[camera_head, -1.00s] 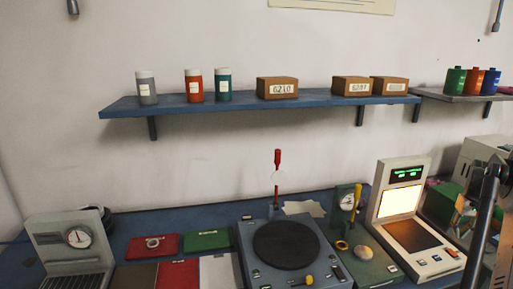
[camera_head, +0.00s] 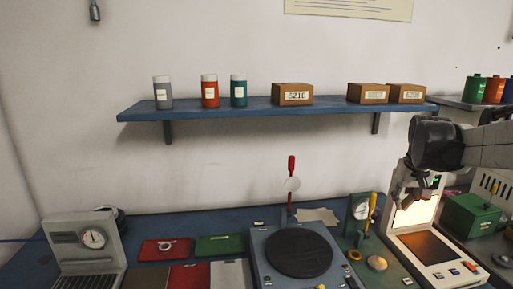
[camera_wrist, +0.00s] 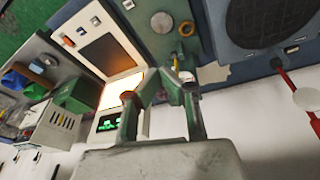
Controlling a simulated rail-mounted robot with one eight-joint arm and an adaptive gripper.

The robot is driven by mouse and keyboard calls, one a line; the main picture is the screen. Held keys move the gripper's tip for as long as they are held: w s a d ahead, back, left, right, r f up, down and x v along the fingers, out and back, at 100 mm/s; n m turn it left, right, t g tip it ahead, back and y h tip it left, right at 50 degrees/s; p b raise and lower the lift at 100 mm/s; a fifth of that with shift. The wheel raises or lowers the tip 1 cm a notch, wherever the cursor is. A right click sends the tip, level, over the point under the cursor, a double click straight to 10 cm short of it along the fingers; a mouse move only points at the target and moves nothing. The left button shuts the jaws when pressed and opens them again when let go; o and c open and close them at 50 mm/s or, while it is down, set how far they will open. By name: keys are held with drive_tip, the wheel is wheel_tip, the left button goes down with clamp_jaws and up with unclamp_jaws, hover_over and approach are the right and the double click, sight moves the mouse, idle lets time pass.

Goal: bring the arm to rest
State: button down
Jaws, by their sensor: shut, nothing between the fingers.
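My arm comes in from the right edge in the head view, with its dark wrist raised above the bench. My gripper (camera_head: 411,198) hangs from it, pointing down in front of the lit panel of the white display device (camera_head: 447,262). In the wrist view my gripper (camera_wrist: 158,90) is shut with nothing held. It looks over the bench tops, and its fingers overlap the display device (camera_wrist: 88,25) in the picture. I cannot tell the exact distance between them.
A blue turntable unit (camera_head: 262,262) stands in the middle, with a red-handled rod (camera_head: 291,170) behind it. A bearing ring (camera_head: 166,246) lies on a red tray (camera_head: 150,257). A blue shelf (camera_head: 270,109) holds jars and boxes. A green box (camera_head: 470,215) is at right.

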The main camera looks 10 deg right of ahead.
drive_tip(key=s+a+f+n+t, duration=0.1)
drive_tip(key=s+a+f+t, duration=0.1)
drive_tip(key=s+a, duration=0.8)
drive_tip(key=s+a+f+n+t+y, duration=0.1)
drive_tip(key=s+a+f+t, duration=0.1)
drive_tip(key=s+a, duration=0.9)
drive_tip(key=a, duration=0.6)
drive_tip(key=shift+s+a+n+y, duration=0.15)
drive_tip(key=shift+a+n+y, duration=0.15)
drive_tip(key=shift+n, duration=0.1)
